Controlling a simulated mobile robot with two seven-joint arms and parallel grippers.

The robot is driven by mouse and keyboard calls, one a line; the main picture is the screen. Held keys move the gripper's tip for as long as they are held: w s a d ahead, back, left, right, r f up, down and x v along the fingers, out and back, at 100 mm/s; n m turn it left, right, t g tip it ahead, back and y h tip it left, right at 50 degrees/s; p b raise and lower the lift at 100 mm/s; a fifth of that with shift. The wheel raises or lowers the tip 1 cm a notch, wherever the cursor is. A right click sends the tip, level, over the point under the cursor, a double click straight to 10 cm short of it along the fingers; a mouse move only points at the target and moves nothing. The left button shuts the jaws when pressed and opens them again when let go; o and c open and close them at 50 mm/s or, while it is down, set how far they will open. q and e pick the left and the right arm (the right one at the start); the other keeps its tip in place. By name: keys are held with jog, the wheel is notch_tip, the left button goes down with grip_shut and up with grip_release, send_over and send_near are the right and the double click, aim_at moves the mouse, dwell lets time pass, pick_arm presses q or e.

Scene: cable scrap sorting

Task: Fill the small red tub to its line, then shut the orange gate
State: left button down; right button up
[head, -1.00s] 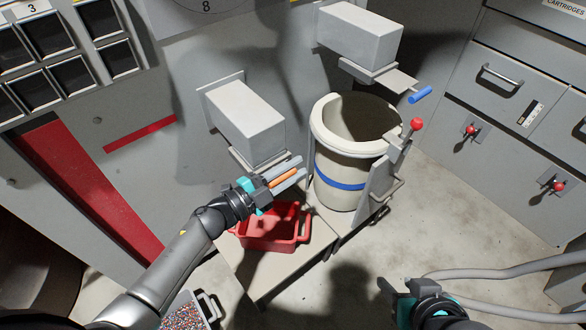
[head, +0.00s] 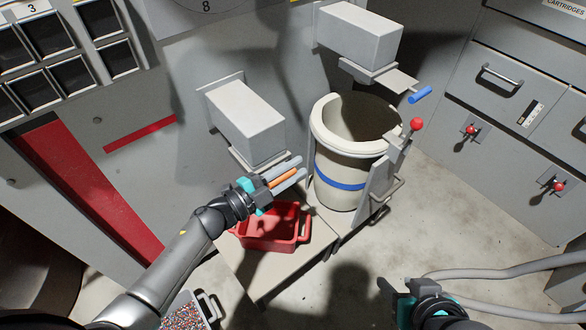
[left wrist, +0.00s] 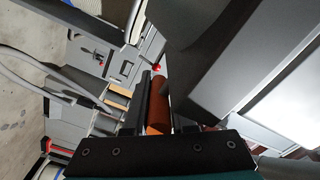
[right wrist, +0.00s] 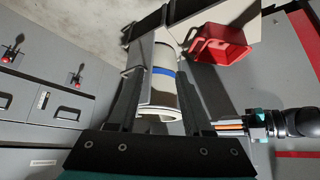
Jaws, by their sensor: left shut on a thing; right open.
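The small red tub (head: 262,240) sits on a pale stand below the left grey dispenser box (head: 246,122). Its visible inside is red, partly in shadow, and I see no scrap in it; I cannot make out its line. My left gripper (head: 287,175) is shut on the orange gate handle (head: 284,178), just under the dispenser box and above the tub. The orange handle (left wrist: 158,105) also shows between the fingers in the left wrist view. The gate plate itself is mostly hidden. My right gripper (right wrist: 158,95) is open and empty, low at the right in the head view.
A large cream bucket (head: 338,185) with a blue band stands right of the tub, under a second dispenser (head: 360,35) with a blue handle (head: 420,95). A red-knobbed lever (head: 416,125) is beside it. A tray of coloured granules (head: 187,315) is at lower left. Hoses (head: 500,270) lie at right.

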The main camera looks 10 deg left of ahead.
pick_arm(q)
jog(key=shift+s+d+f, duration=0.1)
jog(key=shift+s+d+p, duration=0.15)
jog(key=shift+d+p, duration=0.05)
jog(key=shift+p, duration=0.1)
jog(key=shift+s+d, duration=0.2)
jog(key=shift+d, duration=0.05)
pick_arm(e)
jog(key=shift+s+d+r+g+h, duration=0.2)
jog(key=shift+s+d+g+h, duration=0.05)
jog(key=shift+s+d+g, duration=0.25)
jog(key=shift+s+d+r+g+h, duration=0.15)
jog(key=shift+s+d+g+h, duration=0.1)
jog(key=shift+s+d+g, duration=0.25)
pick_arm(q)
jog(key=c, duration=0.8)
grip_release()
jog(key=shift+o, duration=0.2)
jog(key=p+v, duration=0.4)
jog(key=v, duration=1.1)
jog(key=shift+a, duration=0.15)
pick_arm(e)
notch_tip(320, 180, down, 8)
jog(key=g, duration=0.1)
jog(key=shift+s+d+r, duration=0.2)
jog(key=shift+s+d, duration=0.05)
jog(key=shift+s, duration=0.2)
